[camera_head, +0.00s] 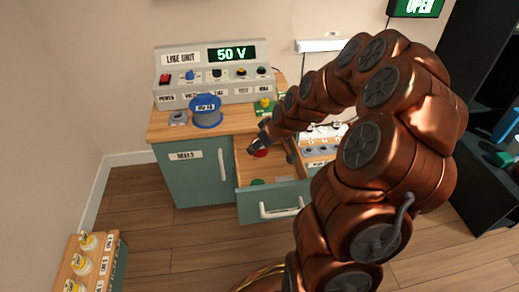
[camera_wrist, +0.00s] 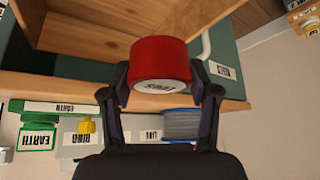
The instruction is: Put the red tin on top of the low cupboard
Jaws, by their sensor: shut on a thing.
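The red tin (camera_wrist: 160,62) is held between the two fingers of my gripper (camera_wrist: 160,95) in the wrist view. Its pale labelled end faces the camera. In the head view only a little of the red tin (camera_head: 260,153) shows beneath my gripper (camera_head: 258,147), over the open drawer (camera_head: 268,168). The low cupboard (camera_head: 192,172) is teal with a wooden top (camera_head: 235,121), and the open drawer is at its right part. The gripper and tin are at the front edge of the top, and my arm hides part of the right side.
On the cupboard top stand the line unit (camera_head: 210,75) reading 50 V, a blue spool (camera_head: 205,113), a grey block (camera_head: 178,118) and a green piece (camera_head: 264,106). A green thing (camera_head: 257,182) lies in the drawer. Yellow-topped bottles (camera_head: 82,265) stand at lower left.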

